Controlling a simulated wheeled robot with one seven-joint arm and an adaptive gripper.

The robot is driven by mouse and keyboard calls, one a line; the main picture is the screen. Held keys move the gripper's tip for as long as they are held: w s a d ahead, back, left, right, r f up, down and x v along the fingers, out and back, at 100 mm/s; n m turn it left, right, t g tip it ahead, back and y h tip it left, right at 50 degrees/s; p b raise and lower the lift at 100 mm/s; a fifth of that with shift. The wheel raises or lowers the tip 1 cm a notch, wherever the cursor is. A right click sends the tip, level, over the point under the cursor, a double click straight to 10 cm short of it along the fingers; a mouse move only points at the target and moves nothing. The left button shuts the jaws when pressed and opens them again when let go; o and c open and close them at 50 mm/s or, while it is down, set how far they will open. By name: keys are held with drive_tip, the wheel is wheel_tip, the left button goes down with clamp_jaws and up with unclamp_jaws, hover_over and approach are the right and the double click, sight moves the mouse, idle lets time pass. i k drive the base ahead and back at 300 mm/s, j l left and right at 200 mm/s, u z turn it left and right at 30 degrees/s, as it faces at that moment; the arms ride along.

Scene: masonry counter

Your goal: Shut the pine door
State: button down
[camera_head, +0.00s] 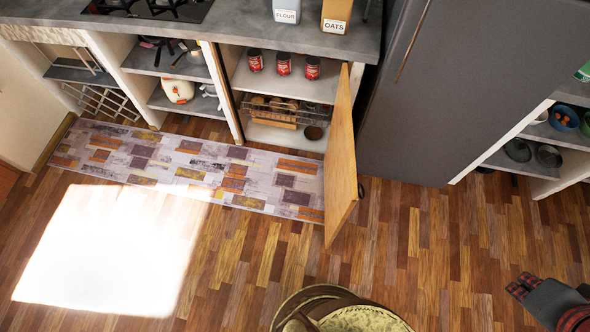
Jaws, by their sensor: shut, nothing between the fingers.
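The pine door (342,158) stands wide open, swung out from the right side of a counter cabinet (236,108) and jutting over the floor. Its lower corner reaches past the right end of the rug. The open cabinet shows several shelves with red cans (283,65), a wire basket and a dark bowl.
A tall grey fridge (450,90) stands right of the door. A patterned rug (190,168) lies before the counter. Wooden floor between is clear.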

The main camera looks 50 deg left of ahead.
sight(341, 186)
drive_tip(key=i+l+u, duration=0.1)
drive_tip(key=u, duration=0.35)
drive_tip(key=i+l+u, duration=0.2)
drive_tip(key=u, duration=0.3)
drive_tip(key=i+l+u, duration=0.25)
drive_tip(key=u, duration=0.2)
drive_tip(key=i+l+u, duration=0.1)
drive_tip(key=l+u, duration=0.15)
drive_tip(key=u, duration=0.2)
drive_tip(key=l+u, duration=0.3)
drive_tip(key=u, duration=0.2)
drive_tip(key=k+l+u, duration=0.2)
drive_tip(key=l, duration=0.2)
drive_tip(key=k+l+u, duration=0.2)
drive_tip(key=k+l, duration=0.1)
drive_tip(key=l, duration=0.1)
